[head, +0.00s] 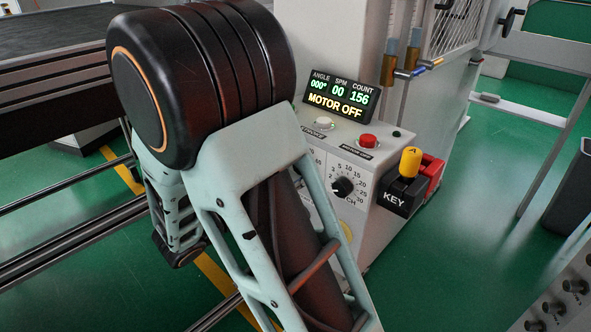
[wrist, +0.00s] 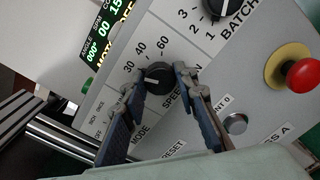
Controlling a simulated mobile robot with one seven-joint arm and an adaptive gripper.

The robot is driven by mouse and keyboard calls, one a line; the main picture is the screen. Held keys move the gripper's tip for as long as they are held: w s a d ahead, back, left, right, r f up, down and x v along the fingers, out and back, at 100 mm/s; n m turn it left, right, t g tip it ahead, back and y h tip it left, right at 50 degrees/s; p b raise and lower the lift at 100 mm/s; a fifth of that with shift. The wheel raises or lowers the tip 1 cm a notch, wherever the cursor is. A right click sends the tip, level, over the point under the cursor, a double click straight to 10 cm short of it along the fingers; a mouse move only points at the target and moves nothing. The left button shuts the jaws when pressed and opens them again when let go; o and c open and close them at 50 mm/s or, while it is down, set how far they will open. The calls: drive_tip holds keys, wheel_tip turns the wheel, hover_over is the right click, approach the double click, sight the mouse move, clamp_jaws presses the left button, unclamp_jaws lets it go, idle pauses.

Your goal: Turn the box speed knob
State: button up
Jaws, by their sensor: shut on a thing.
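The speed knob (wrist: 157,73) is a black round knob on the light grey control panel, with numbers 30, 40 and 60 showing around it and part of the word SPEED beside it. In the wrist view my gripper (wrist: 159,81) has one finger on each side of the knob and is shut on it. The fingers hide part of the scale and label. A short white mark shows on the knob's face. In the head view my arm covers the speed knob and my gripper.
The batch knob (head: 343,187) sits on the same panel and shows in the wrist view (wrist: 219,6). A red stop button (wrist: 302,74) on yellow and a grey button (wrist: 235,123) lie to the right. The display (head: 340,96) reads MOTOR OFF. A yellow-topped key switch (head: 409,163) juts out.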

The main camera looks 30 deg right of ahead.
drive_tip(key=o, duration=1.2)
drive_tip(key=shift+c, duration=0.2)
drive_tip(key=v, duration=1.2)
